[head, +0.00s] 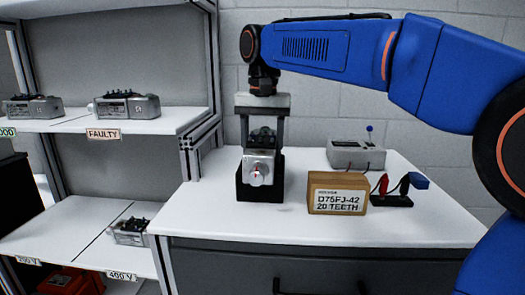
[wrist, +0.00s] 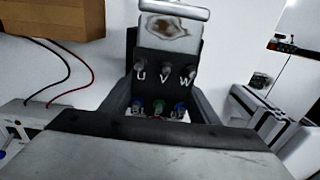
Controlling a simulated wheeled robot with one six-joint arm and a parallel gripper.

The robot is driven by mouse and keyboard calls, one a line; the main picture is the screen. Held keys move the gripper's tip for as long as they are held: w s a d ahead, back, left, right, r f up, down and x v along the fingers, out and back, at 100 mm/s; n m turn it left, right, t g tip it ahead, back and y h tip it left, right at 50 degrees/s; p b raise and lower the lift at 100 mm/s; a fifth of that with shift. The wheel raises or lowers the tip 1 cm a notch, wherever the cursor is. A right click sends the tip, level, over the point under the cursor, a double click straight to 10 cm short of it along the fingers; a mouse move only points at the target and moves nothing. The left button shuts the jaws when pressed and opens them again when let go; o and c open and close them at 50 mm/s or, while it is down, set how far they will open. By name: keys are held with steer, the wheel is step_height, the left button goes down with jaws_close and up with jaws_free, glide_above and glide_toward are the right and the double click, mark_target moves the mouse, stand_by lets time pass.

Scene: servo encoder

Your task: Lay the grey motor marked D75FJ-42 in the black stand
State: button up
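In the wrist view the motor (wrist: 168,45) shows a brown stain and terminals lettered U, V, W between my fingers (wrist: 160,105). Whether the motor rests fully on the stand's floor is hidden.
A cardboard box (head: 338,194) marked D75FJ-42, 20 TEETH stands right of the stand. Other motors lie on the left shelves (head: 127,106), including one lower down (head: 130,232).

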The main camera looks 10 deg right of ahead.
steer(key=shift+o, duration=0.8)
step_height(320, 180, down, 2)
steer(key=shift+s+a+g, duration=0.1)
steer(key=shift+s+g, duration=0.05)
steer(key=shift+g, duration=0.15)
steer(key=shift+r, duration=0.35)
step_height(320, 180, up, 9)
steer(key=shift+f, duration=0.15)
